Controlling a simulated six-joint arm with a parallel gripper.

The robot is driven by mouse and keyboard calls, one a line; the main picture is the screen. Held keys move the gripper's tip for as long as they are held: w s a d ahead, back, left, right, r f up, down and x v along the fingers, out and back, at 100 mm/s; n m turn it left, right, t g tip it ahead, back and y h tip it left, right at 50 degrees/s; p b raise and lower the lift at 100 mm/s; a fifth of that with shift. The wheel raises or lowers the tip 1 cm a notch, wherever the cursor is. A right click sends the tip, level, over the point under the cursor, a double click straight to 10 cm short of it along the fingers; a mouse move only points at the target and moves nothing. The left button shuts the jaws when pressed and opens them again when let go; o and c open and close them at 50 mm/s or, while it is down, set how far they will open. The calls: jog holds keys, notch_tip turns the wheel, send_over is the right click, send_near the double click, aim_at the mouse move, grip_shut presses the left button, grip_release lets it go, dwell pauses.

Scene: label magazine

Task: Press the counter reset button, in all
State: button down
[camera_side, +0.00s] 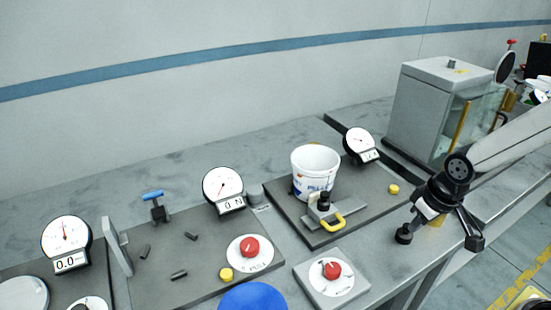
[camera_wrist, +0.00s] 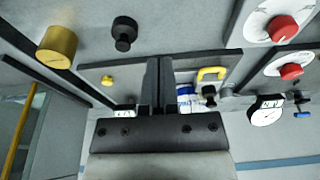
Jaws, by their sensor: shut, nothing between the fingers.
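No button bears a readable reset label, so I cannot tell which one is the counter reset button. A small yellow button (camera_side: 393,188) sits on the dark plate under the right dial gauge (camera_side: 358,144), and it shows in the wrist view (camera_wrist: 107,80) left of the fingers. Another yellow button (camera_side: 226,274) is on the middle plate beside a red knob (camera_side: 249,247). My gripper (camera_side: 474,241) is at the right, above the table's front edge. In the wrist view its fingers (camera_wrist: 158,62) are together and empty, apart from any button.
A black knob (camera_side: 404,234) and a brass-yellow cylinder (camera_wrist: 57,45) stand near my gripper. A white cup (camera_side: 315,172) and a yellow-handled clamp (camera_side: 325,217) are on the dark plate. A glass-sided cabinet (camera_side: 436,112) stands behind. Another red knob (camera_side: 332,269) is at the front.

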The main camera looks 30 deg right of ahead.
jog(key=w+d+n+t, duration=0.25)
jog(key=w+d, duration=0.35)
jog(key=w, duration=0.3)
notch_tip(320, 180, up, 3)
jog(key=n+t+h, duration=0.3)
jog(key=t, duration=0.1)
send_over(397, 189)
jog(key=shift+f, duration=0.15)
jog(key=shift+a+f, duration=0.1)
jog(key=shift+f, duration=4.3)
jog(key=shift+f, duration=0.45)
